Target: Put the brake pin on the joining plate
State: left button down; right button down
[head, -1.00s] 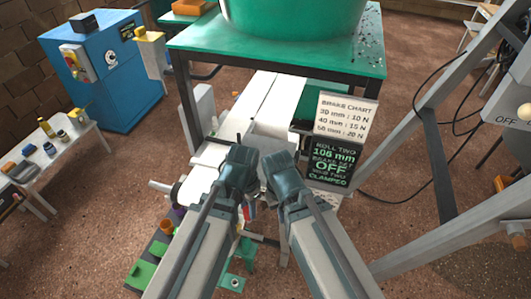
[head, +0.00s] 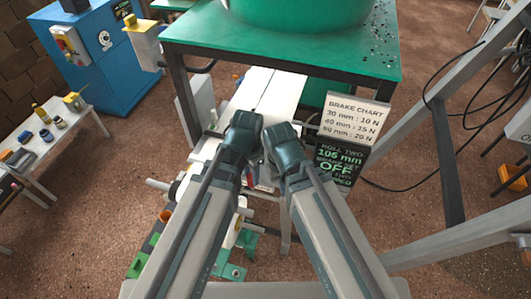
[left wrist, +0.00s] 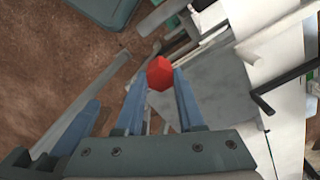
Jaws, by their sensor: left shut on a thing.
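My left gripper (left wrist: 160,100) is shut on a red-headed piece (left wrist: 160,73), which looks like the brake pin. In the left wrist view its faceted red head shows between the two blue fingers, and the rest of it is hidden. A flat grey plate (left wrist: 215,92) lies just beyond the fingers; it may be the joining plate, but I cannot tell for sure. In the head view my left gripper (head: 243,130) and right gripper (head: 284,145) are side by side over the near end of the white bench. The right fingertips are hidden.
A white strip (head: 266,88) runs back under the green table (head: 300,55). The brake chart sign (head: 350,118) and a dark board (head: 340,160) stand close on the right. A black bent rod (left wrist: 285,88) sits beside the grey plate. Grey frame beams (head: 400,140) rise further right.

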pick_arm(q)
jog(key=w+d+f+b, duration=0.1)
jog(key=w, duration=0.3)
jog(key=w+d+f+b, duration=0.1)
jog(key=w+f+b, duration=0.1)
jog(key=w, duration=0.2)
jog(key=w+d+f+b, duration=0.2)
jog(key=w, duration=0.2)
jog(key=shift+w+d, duration=0.1)
jog(key=shift+w, duration=0.3)
jog(key=shift+r, duration=0.15)
jog(key=c, duration=0.5)
grip_release()
